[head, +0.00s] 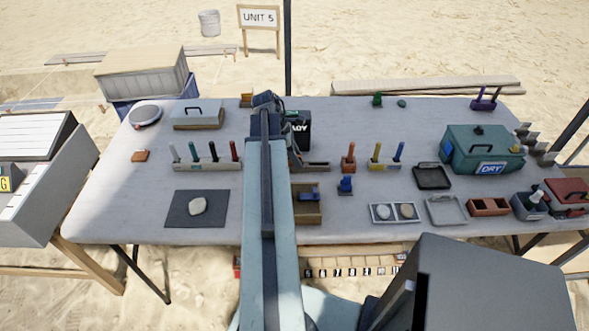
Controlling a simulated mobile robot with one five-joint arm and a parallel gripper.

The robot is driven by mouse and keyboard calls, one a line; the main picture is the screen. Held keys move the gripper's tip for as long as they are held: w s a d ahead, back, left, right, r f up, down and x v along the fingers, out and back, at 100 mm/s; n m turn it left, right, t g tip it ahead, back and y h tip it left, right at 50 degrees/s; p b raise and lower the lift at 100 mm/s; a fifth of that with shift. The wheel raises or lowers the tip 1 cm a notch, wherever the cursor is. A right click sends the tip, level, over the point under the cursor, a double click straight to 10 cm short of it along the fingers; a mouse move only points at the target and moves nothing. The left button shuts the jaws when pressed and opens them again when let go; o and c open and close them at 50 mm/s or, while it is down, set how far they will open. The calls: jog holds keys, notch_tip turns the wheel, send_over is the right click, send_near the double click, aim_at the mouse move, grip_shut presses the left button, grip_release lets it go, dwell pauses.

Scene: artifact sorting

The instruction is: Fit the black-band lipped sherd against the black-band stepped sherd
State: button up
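No sherd with a clear black band can be made out in the head view. A small flat orange-brown piece (140,156) lies on the left of the table, too small to show a band or edge shape. Another small orange-brown piece (246,99) is at the back edge, left of my arm's end. My arm reaches straight out over the table's middle. My gripper (266,99) is at its far end near the back edge; its fingers are too small and hidden to read. The arm hides a strip of table beneath it.
On the grey table (300,235) are marker racks (207,165), a dark mat (180,221) with a pale stone (197,206), a wooden box (307,214), a black box (302,138), a green DRY case (461,160) and trays (446,222).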

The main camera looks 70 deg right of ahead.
jog(key=shift+r, duration=0.1)
grip_shut()
notch_tip(320, 180, up, 10)
jog(key=p, duration=1)
jog(key=shift+r, duration=0.15)
